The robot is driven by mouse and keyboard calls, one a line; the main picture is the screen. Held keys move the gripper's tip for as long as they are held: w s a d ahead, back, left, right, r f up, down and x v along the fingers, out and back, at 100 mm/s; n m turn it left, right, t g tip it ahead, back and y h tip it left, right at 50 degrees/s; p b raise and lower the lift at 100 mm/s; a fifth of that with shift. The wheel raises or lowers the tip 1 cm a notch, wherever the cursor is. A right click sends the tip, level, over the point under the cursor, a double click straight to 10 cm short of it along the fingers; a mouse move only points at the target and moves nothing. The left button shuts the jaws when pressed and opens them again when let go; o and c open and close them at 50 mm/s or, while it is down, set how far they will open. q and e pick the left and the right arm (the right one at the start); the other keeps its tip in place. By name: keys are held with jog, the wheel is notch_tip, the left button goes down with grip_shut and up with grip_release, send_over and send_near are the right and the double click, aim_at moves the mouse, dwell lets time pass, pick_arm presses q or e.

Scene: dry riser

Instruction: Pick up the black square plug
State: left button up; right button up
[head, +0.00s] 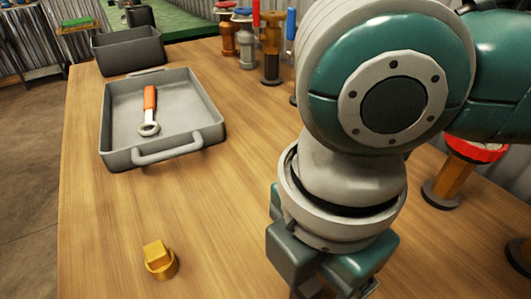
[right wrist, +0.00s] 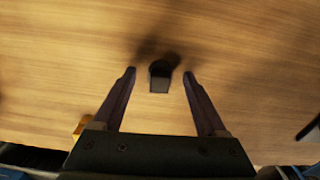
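The black square plug (right wrist: 159,82) shows in the right wrist view on the wooden table, with a dark shadow behind it. My right gripper (right wrist: 160,74) is open, with one finger on each side of the plug and a gap on both sides. I cannot tell exactly how high the fingertips are above the table. In the head view my right arm comes in from the right and its wrist and gripper body hide the plug. My left gripper is in neither view.
A yellow square-topped plug (head: 158,259) stands at the table's front left. A grey tray (head: 178,153) holds an orange-handled wrench (head: 149,108). Behind it is a dark grey bin (head: 128,52). Several valve-like fittings (head: 271,50) stand at the back and right. The table between tray and yellow plug is clear.

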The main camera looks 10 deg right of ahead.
grip_shut()
dwell(0.4)
